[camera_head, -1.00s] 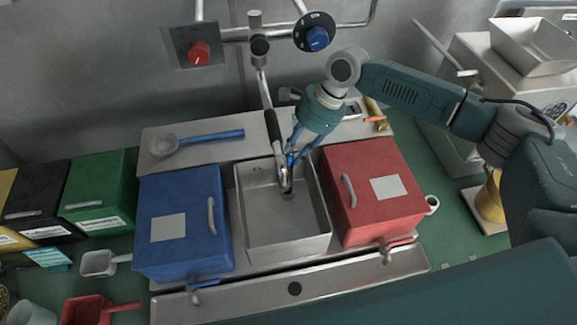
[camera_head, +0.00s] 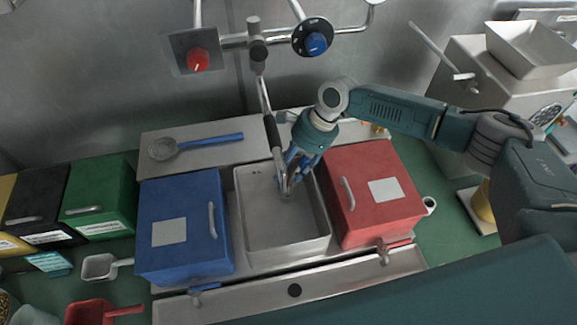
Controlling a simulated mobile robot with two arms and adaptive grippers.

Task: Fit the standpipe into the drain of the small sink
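The small sink (camera_head: 262,243) is an open steel basin between a blue box and a red box. Its drain (camera_head: 286,195) shows as a small dark patch on the basin floor, partly hidden. My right gripper (camera_head: 288,179) points down over the rear of the basin, close beside the tap spout (camera_head: 267,103). Its blue fingers overlap the spout's metal end, so I cannot tell whether they are open or shut, or whether they hold anything. I cannot clearly make out the standpipe; it may be hidden at the fingers. My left gripper is not in view.
The blue box (camera_head: 187,258) and red box (camera_head: 377,223) flank the sink closely. A blue-handled strainer (camera_head: 164,148) lies on the rear ledge. The tap's red knob (camera_head: 198,60) and blue knob (camera_head: 316,43) are on the wall. A red scoop (camera_head: 88,313) lies at front left.

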